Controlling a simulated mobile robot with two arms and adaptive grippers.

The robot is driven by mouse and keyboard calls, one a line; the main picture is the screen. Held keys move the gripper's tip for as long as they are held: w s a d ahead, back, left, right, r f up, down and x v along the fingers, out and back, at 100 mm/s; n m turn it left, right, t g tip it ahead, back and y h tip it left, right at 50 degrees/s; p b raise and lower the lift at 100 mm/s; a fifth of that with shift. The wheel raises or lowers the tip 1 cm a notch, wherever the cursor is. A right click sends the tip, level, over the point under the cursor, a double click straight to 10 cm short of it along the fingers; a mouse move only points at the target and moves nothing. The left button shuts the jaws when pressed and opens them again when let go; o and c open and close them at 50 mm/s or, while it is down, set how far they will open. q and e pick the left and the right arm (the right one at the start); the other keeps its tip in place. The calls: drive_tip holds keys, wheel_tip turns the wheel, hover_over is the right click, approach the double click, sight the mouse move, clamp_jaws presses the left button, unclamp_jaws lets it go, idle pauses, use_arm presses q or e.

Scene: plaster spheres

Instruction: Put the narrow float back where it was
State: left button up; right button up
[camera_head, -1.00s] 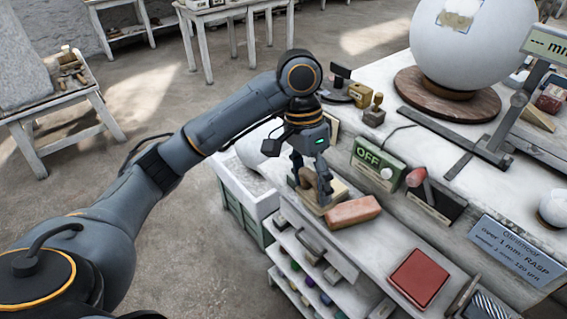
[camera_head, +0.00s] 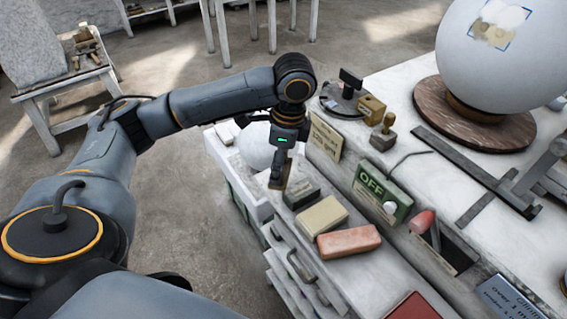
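My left gripper (camera_head: 279,172) points down at the left end of the narrow ledge, in front of the white sphere in the bin. A slim brownish piece, seemingly the narrow float (camera_head: 276,171), shows between its fingers, seen nearly edge-on. The fingers and wrist hide most of it, and I cannot tell whether it touches the ledge. To its right on the ledge lie a dark grey block (camera_head: 301,194), a beige block (camera_head: 324,216) and a pinkish-red block (camera_head: 348,241). My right gripper is not in view.
A white sphere (camera_head: 256,146) sits in the bin behind the gripper. A small sign (camera_head: 325,136) leans at the bench edge. The OFF switch box (camera_head: 383,193) and a red-handled lever (camera_head: 424,222) are to the right. Drawers with handles are below the ledge.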

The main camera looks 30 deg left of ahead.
use_arm(q)
drive_tip(key=shift+w+a+f, duration=0.2)
drive_tip(key=shift+w+a, duration=0.15)
drive_tip(key=shift+w, duration=0.2)
drive_tip(key=shift+w+a+f, duration=0.15)
drive_tip(key=shift+w+a, duration=0.2)
drive_tip(key=shift+w, duration=0.15)
drive_tip(key=w+a+f, duration=0.1)
drive_tip(key=f, duration=0.1)
drive_tip(key=w+f+p, duration=0.1)
drive_tip(key=w+f, duration=0.1)
drive_tip(key=w+a+f, duration=0.1)
drive_tip(key=w+f, duration=0.1)
drive_tip(key=shift+a+p, duration=0.35)
drive_tip(key=shift+w+a+f, duration=0.1)
drive_tip(key=shift+f, duration=0.2)
wheel_tip(320, 180, down, 3)
drive_tip(key=shift+w+p, duration=0.1)
drive_tip(key=shift+p, duration=0.75)
drive_tip(key=shift+f, duration=0.2)
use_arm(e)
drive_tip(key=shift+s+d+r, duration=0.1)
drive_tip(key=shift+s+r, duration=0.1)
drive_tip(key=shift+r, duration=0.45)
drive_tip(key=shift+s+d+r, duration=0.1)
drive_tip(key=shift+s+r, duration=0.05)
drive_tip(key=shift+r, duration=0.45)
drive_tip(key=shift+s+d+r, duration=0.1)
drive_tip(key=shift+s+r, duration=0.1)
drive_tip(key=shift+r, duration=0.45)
